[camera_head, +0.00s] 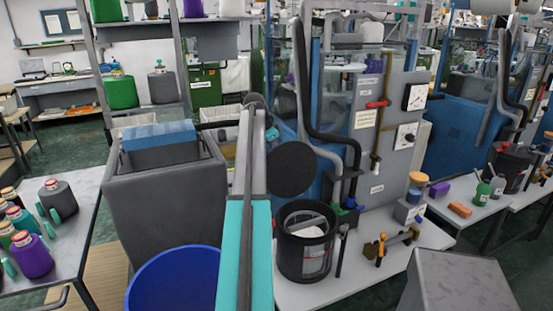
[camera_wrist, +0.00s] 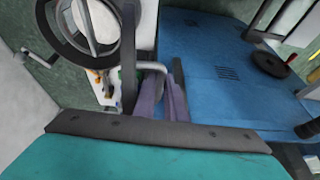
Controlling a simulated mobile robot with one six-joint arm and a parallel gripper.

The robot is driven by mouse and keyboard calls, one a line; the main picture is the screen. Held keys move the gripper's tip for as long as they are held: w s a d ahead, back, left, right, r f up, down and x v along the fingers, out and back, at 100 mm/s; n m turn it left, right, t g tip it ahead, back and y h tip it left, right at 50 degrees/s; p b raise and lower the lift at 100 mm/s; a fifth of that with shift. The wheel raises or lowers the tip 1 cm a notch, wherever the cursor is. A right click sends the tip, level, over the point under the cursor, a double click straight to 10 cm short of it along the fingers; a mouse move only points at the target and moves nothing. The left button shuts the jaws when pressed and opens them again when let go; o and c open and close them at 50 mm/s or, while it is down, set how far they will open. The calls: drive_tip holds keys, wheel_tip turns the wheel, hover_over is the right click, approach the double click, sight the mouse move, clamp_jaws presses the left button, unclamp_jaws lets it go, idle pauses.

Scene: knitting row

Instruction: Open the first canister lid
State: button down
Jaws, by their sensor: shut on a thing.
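The first canister (camera_head: 317,255) is a black drum on the white bench, its mouth open and pale material with a grey bar inside. In the wrist view its round black rim (camera_wrist: 52,42) is at the upper left. A dark round lid (camera_head: 291,168) stands steeply tilted above and behind the canister mouth, apart from the rim on the near side. My gripper (camera_wrist: 155,90) shows in the wrist view as two dark fingers with a grey bent piece between them. It is shut on the lid; the exact contact is unclear. My arm hides the gripper in the head view.
The white bench (camera_head: 345,287) carries a brown-and-yellow tool (camera_head: 392,241) right of the canister. A grey bin (camera_head: 165,210) and a blue tub (camera_head: 180,285) stand left of my arm. Blue machine panels and a dark hose (camera_head: 318,130) are close behind the canister.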

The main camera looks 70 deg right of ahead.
drive_tip(key=shift+w+d+f, duration=0.5)
drive_tip(key=shift+w, duration=0.15)
drive_tip(key=shift+w+d+f, duration=0.5)
drive_tip(key=shift+w, duration=0.15)
drive_tip(key=c, duration=1.8)
unclamp_jaws()
drive_tip(key=shift+w, duration=0.1)
drive_tip(key=shift+a, duration=0.1)
drive_tip(key=shift+s+r+b+v, duration=0.1)
drive_tip(key=shift+s+b+v, duration=0.35)
drive_tip(key=shift+v, duration=2.15)
drive_tip(key=shift+s+r+b+v, duration=0.15)
drive_tip(key=shift+b+v, duration=0.45)
drive_tip(key=shift+v, duration=1.95)
drive_tip(key=shift+s+r+b+v, duration=0.1)
drive_tip(key=shift+s+b+v, duration=0.4)
drive_tip(key=shift+v, duration=2.1)
